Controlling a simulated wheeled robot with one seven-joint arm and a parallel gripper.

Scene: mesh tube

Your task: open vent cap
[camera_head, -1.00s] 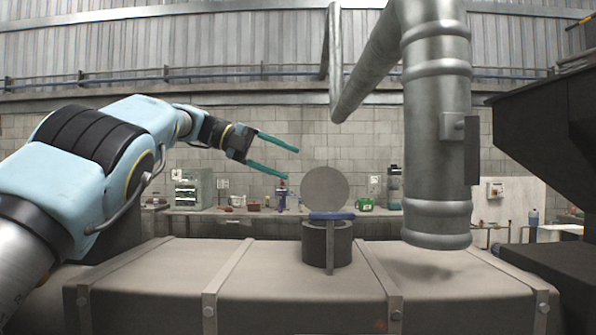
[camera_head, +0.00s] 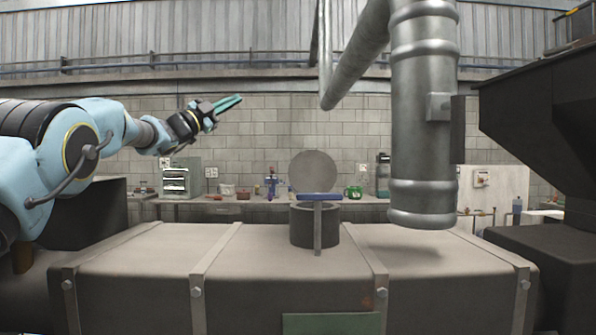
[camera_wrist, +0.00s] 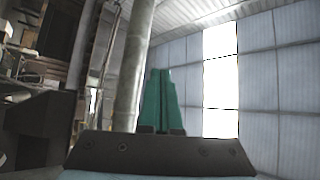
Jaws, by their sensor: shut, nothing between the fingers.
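The vent is a short dark cylinder (camera_head: 301,226) on top of the large grey tank. Its round grey cap (camera_head: 313,171) stands upright behind the opening, swung up. A blue handle bar (camera_head: 319,197) on an upright metal strip is at the front of the cylinder. My gripper (camera_head: 240,99) is up and to the left of the vent, well apart from it, with its teal fingers shut and empty. In the wrist view the shut teal fingers (camera_wrist: 161,100) point toward the wall and ceiling; the vent does not show there.
The strapped tank (camera_head: 140,265) fills the foreground. A thick metal pipe (camera_head: 422,130) hangs to the right of the vent. A dark hopper (camera_head: 545,130) is at far right. A workbench with small items (camera_head: 180,182) runs along the back wall. The air left of the vent is free.

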